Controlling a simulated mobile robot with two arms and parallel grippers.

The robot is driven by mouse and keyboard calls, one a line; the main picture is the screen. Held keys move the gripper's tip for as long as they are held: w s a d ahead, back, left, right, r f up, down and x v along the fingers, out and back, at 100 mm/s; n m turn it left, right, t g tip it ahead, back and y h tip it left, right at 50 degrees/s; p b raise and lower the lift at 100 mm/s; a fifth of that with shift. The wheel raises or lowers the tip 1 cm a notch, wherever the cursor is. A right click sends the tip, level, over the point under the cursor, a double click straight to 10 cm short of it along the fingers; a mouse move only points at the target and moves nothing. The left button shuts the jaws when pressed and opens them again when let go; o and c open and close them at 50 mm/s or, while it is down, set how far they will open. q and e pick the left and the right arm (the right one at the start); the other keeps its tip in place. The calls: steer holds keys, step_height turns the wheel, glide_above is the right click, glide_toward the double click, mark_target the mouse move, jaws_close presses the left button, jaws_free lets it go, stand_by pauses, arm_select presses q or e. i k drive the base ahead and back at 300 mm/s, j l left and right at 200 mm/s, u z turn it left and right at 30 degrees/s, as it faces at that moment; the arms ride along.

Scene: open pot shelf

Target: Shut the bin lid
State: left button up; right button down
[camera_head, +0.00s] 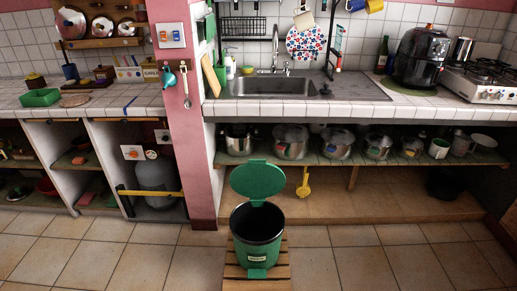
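The dark inside of the bin shows. A green pedal (257,273) sticks out at its front base. Neither of my grippers shows in the head view.
The bin stands on a slatted wooden platform (233,272). Behind it are a pink pillar (203,200) and an open shelf (400,158) with several pots under the tiled counter. Tiled floor is clear on both sides.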

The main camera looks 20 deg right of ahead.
mark_target(256, 179)
steer(key=i+l+u, duration=0.1)
steer(key=l+u, duration=0.2)
steer(key=u, duration=0.15)
steer(key=i+l+u, duration=0.1)
steer(key=l+u, duration=0.3)
